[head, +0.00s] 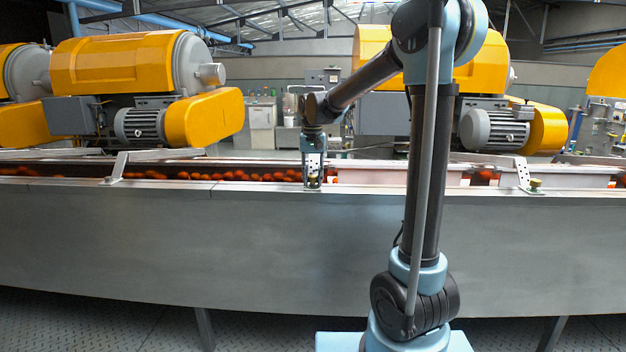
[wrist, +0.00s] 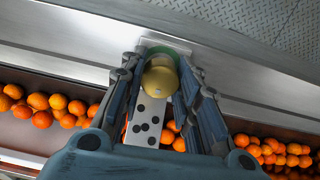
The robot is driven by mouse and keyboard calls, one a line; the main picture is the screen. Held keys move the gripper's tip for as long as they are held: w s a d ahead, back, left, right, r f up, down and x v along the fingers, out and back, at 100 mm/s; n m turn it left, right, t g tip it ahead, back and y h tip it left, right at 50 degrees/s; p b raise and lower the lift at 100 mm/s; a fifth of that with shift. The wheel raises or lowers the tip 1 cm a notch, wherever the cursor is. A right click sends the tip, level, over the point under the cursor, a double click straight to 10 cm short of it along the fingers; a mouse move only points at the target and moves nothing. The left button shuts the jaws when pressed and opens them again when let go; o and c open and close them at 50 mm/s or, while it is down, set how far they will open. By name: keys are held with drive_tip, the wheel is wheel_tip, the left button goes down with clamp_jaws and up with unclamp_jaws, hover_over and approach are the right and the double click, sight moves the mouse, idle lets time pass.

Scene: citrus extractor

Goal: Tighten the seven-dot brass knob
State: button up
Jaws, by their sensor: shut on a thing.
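The brass knob (wrist: 160,80) shows in the wrist view, round and gold, with a green ring behind it. A white plate with several black dots (wrist: 148,124) lies right beside it; the fingers partly hide the plate's edges. My gripper (wrist: 163,66) has its fingers on both sides of the knob and is shut on it. In the head view my gripper (head: 313,183) points down at the front rim of the metal trough, where the knob is mostly hidden by the fingers.
The long trough (head: 250,188) holds many oranges (wrist: 50,104) behind its rim. Another brass knob (head: 536,184) sits on the rim at the right, under a slanted bracket with dots (head: 523,172). Yellow extractor machines (head: 130,65) stand behind the trough.

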drive_tip(key=shift+w+m, duration=0.1)
drive_tip(key=shift+m, duration=0.3)
drive_tip(key=o, duration=1.1)
wheel_tip(320, 180, up, 12)
drive_tip(key=shift+f, duration=0.1)
